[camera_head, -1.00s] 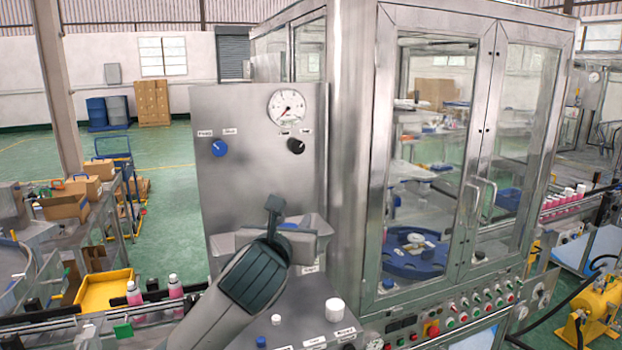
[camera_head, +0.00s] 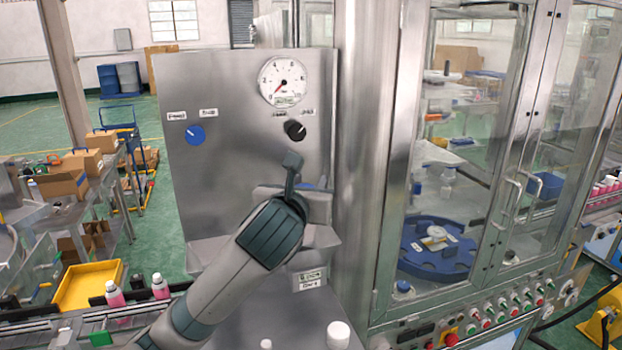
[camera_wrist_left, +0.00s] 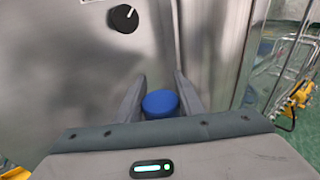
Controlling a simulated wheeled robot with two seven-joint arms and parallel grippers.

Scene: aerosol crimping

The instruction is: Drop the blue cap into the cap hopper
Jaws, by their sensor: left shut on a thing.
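The blue cap (camera_wrist_left: 160,103) sits between the two fingers of my left gripper (camera_wrist_left: 158,95) in the left wrist view, and the gripper is shut on it. A metal trough on the panel, which looks like the cap hopper (camera_head: 207,252), is below and behind my left arm. The arm covers its middle, so its inside is hidden. My right gripper is not in view.
The steel panel (camera_head: 215,140) carries a gauge (camera_head: 283,82), a blue knob (camera_head: 195,135) and a black knob (camera_head: 295,130). A glass-doored cabinet stands to the right. A white cap (camera_head: 338,335) is on the ledge below. A yellow tray (camera_head: 88,287) and pink bottles are at the left.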

